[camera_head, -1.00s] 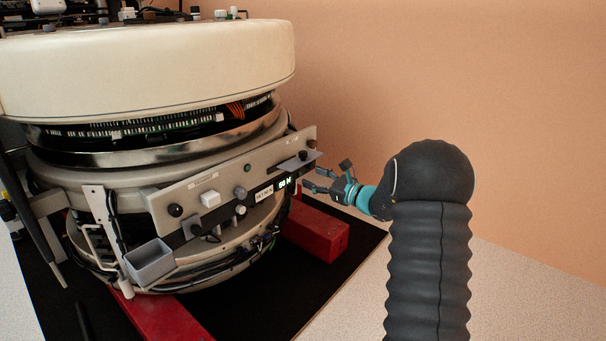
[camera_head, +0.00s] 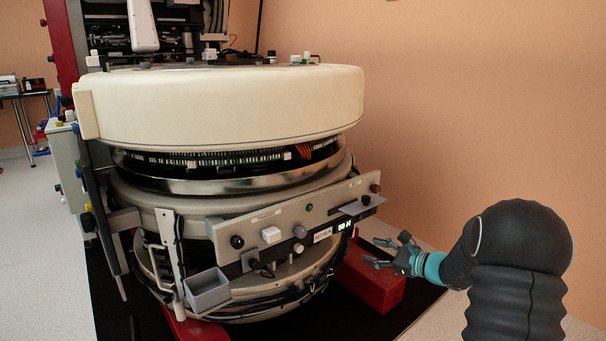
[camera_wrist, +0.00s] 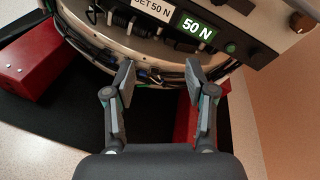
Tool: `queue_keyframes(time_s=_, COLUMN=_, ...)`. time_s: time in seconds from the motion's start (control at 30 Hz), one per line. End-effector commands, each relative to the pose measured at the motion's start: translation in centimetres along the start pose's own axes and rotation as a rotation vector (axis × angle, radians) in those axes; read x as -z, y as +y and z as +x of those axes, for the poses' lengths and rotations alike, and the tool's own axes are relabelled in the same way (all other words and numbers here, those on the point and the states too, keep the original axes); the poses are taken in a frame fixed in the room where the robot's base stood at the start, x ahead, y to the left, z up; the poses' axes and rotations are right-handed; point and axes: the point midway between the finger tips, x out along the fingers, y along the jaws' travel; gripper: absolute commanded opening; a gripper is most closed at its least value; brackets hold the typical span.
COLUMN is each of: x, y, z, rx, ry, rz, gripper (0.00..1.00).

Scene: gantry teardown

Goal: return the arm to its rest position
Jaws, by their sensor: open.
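My gripper (camera_head: 378,252) is at the right in the head view, just off the right end of the machine's control panel (camera_head: 290,225). In the wrist view my gripper (camera_wrist: 157,90) has its two fingers apart, with nothing between them. The panel's green display (camera_wrist: 196,29) reads 50 N in the wrist view, beyond the fingertips. The round machine (camera_head: 220,110) has a cream cover on top and exposed boards and cables below. My dark, ribbed arm sleeve fills the lower right of the head view.
A red foot (camera_head: 372,280) of the machine lies below my gripper on a black mat (camera_head: 415,292). A small grey open bin (camera_head: 207,290) hangs at the panel's left end. An orange wall (camera_head: 480,110) stands behind on the right. A table (camera_head: 25,95) stands far left.

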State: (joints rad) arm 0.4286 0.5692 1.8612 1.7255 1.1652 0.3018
Motion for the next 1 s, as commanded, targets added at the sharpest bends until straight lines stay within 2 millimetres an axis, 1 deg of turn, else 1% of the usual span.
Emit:
queue_keyframes(time_s=0.03, x=0.8, y=2.3, z=-0.3, rx=-0.072, ry=0.041, rz=-0.042, gripper=0.55)
queue_keyframes(time_s=0.07, x=0.9, y=3.5, z=-0.7, rx=-0.116, ry=0.062, rz=-0.077, gripper=0.55)
queue_keyframes(time_s=0.1, x=0.8, y=5.2, z=-1.2, rx=-0.176, ry=0.090, rz=-0.124, gripper=0.55)
queue_keyframes(time_s=0.17, x=0.3, y=7.6, z=-2.1, rx=-0.269, ry=0.126, rz=-0.204, gripper=0.55)
queue_keyframes(time_s=0.2, x=-0.1, y=9.1, z=-2.9, rx=-0.331, ry=0.149, rz=-0.262, gripper=0.55)
queue_keyframes(time_s=0.27, x=-1.1, y=11.4, z=-4.1, rx=-0.425, ry=0.179, rz=-0.353, gripper=0.55)
queue_keyframes(time_s=0.3, x=-1.8, y=12.8, z=-5.0, rx=-0.488, ry=0.198, rz=-0.419, gripper=0.55)
queue_keyframes(time_s=0.4, x=-3.6, y=15.9, z=-7.6, rx=-0.636, ry=0.240, rz=-0.585, gripper=0.55)
queue_keyframes(time_s=0.5, x=-5.4, y=18.3, z=-10.3, rx=-0.767, ry=0.274, rz=-0.745, gripper=0.55)
queue_keyframes(time_s=0.6, x=-7.1, y=20.2, z=-12.9, rx=-0.881, ry=0.305, rz=-0.899, gripper=0.55)
queue_keyframes(time_s=0.73, x=-9.2, y=21.9, z=-16.2, rx=-1.009, ry=0.343, rz=-1.093, gripper=0.55)
queue_keyframes(time_s=1.0, x=-13.7, y=23.9, z=-22.2, rx=-1.198, ry=0.426, rz=-1.460, gripper=0.55)
